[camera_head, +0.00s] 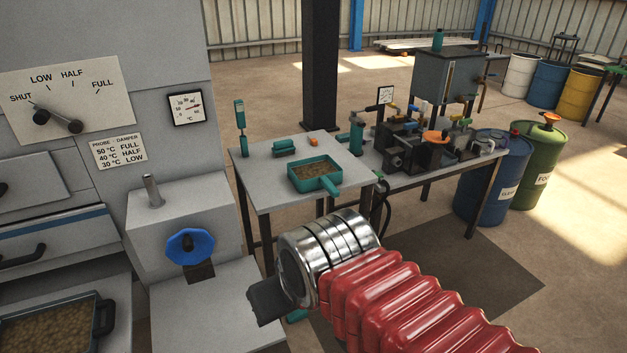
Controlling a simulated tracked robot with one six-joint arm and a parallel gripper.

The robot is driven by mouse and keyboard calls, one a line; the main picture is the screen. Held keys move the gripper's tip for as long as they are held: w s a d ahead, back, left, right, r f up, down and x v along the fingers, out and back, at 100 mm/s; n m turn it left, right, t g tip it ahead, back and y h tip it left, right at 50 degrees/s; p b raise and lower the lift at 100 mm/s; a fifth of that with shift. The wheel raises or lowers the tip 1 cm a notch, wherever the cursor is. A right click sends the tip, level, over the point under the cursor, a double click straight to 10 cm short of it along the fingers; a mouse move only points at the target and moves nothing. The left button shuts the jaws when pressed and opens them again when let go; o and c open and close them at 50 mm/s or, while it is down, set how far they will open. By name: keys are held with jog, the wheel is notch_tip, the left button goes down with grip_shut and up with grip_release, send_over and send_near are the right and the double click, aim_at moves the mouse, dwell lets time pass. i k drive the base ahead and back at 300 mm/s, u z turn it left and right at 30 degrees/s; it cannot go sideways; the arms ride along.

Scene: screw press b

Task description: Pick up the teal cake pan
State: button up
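The teal cake pan (331,180) is a shallow square pan with a short handle at its front right. It is filled with a brown, lumpy material and sits on the small grey table (270,195). My gripper (266,303) shows as a dark grey end on the silver wrist, lower centre, in front of the table and below the pan in the picture. It is apart from the pan. I see it side-on and cannot tell whether its fingers are open or shut.
On the same table are a teal block (285,148), an orange piece (314,142) and an upright teal probe (240,113). The grey machine with a blue knob (190,246) stands left. A second bench with valves (430,140) adjoins at right. A dark tray (92,330) is lower left.

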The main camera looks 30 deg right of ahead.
aim_at(308, 175)
jog(key=z, duration=0.05)
jog(key=i, duration=1)
jog(key=u, duration=0.05)
